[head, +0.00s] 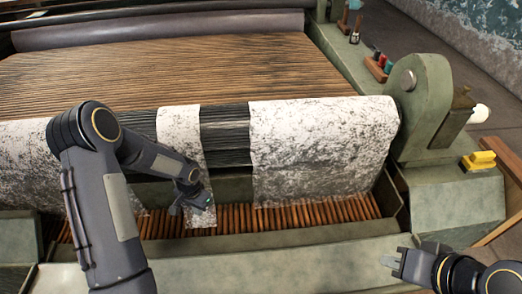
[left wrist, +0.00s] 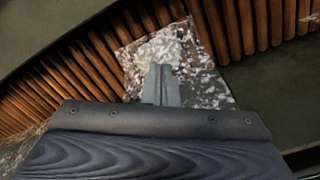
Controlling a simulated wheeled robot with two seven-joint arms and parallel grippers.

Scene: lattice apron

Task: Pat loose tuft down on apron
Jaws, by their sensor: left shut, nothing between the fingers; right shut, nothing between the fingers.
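The apron (head: 320,213) is a row of brown wooden slats in the trough below the roller; its slats also show in the left wrist view (left wrist: 265,28). A ragged grey-white tuft (head: 205,216) lies on the slats, and it shows in the left wrist view (left wrist: 208,86) as a speckled flat patch. My left gripper (head: 178,209) is shut and empty, with its fingertips (left wrist: 161,72) over the tuft. I cannot tell whether they touch it. The fingers hide part of the tuft. My right gripper (head: 388,262) is shut and empty at the lower right, away from the apron.
White-grey fibre sheets (head: 320,140) hang over the roller, with a narrow strip (head: 180,135) between them. A green end housing (head: 420,105) stands at the right. A yellow block (head: 479,160) rests on the right ledge. A green front rail (head: 260,250) borders the apron.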

